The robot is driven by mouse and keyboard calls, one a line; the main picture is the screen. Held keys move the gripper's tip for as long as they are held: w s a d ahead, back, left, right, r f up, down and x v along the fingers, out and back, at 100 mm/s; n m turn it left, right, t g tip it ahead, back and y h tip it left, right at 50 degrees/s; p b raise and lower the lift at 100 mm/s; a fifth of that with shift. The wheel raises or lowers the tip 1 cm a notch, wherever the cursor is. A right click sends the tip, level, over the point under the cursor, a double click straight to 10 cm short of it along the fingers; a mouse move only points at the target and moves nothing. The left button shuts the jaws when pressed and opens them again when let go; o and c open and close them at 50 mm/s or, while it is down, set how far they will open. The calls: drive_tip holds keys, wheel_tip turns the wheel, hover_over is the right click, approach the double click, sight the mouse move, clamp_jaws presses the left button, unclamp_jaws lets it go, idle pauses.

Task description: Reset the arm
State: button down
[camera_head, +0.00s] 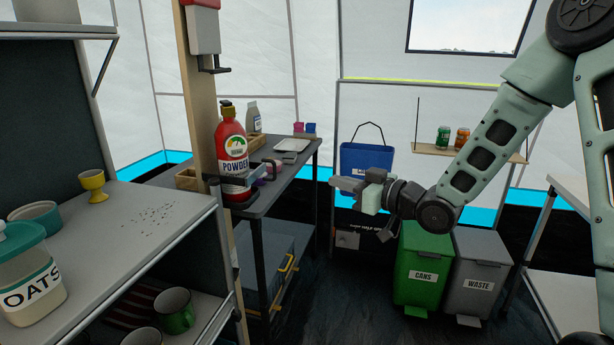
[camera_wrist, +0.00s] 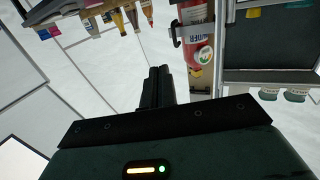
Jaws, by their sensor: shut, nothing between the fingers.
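My arm reaches in from the right side of the head view, bent at the elbow. My gripper (camera_head: 338,183) is at the middle of the picture and points left. It is shut and empty, held in free air. In the wrist view my gripper's fingers (camera_wrist: 157,84) lie together with nothing between them. In the head view the gripper is in front of a blue bin (camera_head: 366,158) and to the right of a dark table (camera_head: 262,198).
A red powder extinguisher (camera_head: 231,150) hangs on a wooden post (camera_head: 199,90) left of my gripper. A shelf unit (camera_head: 150,222) with an oats jar (camera_head: 30,275) stands at left. A green cans bin (camera_head: 423,270) and a grey waste bin (camera_head: 480,275) stand below my arm.

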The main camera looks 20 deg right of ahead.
drive_tip(key=s+a+f+g+h, duration=0.55)
drive_tip(key=s+a+g, duration=0.2)
drive_tip(key=a, duration=0.35)
drive_tip(key=s+a+n+g+h, duration=0.1)
drive_tip(key=s+a+g+h, duration=0.15)
drive_tip(key=s, duration=0.95)
drive_tip(key=s+a+g+h, duration=0.1)
drive_tip(key=s+g, duration=0.3)
drive_tip(key=s, duration=0.9)
wheel_tip(320, 180, up, 13)
drive_tip(key=s+p, duration=0.1)
drive_tip(key=p, duration=1.2)
drive_tip(key=shift+d+g, duration=0.25)
drive_tip(key=shift+g, duration=0.15)
